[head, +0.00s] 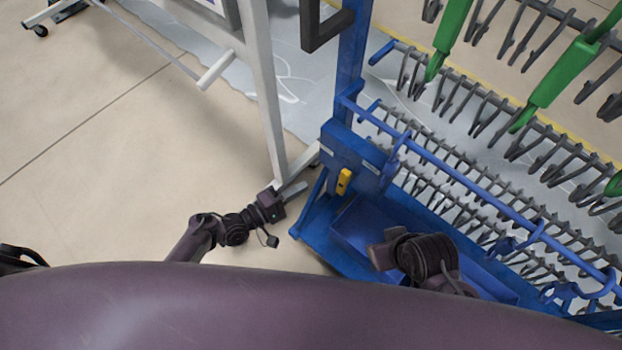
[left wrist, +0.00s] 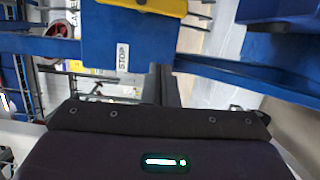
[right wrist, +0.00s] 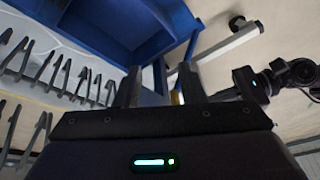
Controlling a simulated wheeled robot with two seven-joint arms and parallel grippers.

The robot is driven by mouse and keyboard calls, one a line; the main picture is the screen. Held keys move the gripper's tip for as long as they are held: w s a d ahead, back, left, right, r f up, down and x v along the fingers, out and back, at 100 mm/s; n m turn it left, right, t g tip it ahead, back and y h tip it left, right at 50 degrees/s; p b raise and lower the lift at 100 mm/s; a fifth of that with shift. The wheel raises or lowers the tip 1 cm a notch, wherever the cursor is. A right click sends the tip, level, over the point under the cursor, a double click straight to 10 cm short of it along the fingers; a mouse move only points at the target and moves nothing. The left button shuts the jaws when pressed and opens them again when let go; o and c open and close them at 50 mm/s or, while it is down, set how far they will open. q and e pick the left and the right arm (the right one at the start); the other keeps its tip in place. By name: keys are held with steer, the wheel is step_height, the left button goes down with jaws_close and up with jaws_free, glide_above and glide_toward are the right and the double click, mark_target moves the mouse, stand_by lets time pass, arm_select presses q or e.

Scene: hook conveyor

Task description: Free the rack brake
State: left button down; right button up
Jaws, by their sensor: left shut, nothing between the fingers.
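A small yellow brake handle (head: 344,181) sits on a blue box (head: 352,155) low on the rack's upright. In the left wrist view the yellow part (left wrist: 140,6) shows at the top edge, above a STOP label (left wrist: 123,56) on the blue box. My left gripper (head: 299,190) is shut and empty, to the left of the yellow handle and apart from it. Its fingers show close together in the left wrist view (left wrist: 161,75). My right gripper (right wrist: 160,72) is open, with nothing held between its fingers. Its fingers are hidden in the head view.
The blue rack (head: 470,180) carries rows of grey hooks on the right. A blue tray (head: 345,240) lies at its base. A white post (head: 262,90) stands behind my left gripper. Green hangers (head: 560,75) hang at upper right.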

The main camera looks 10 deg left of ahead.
arm_select(q)
steer(key=v, duration=0.4)
steer(key=shift+a, duration=0.2)
arm_select(e)
steer(key=shift+d, duration=0.5)
steer(key=shift+a+r, duration=0.15)
steer(key=shift+a, duration=0.05)
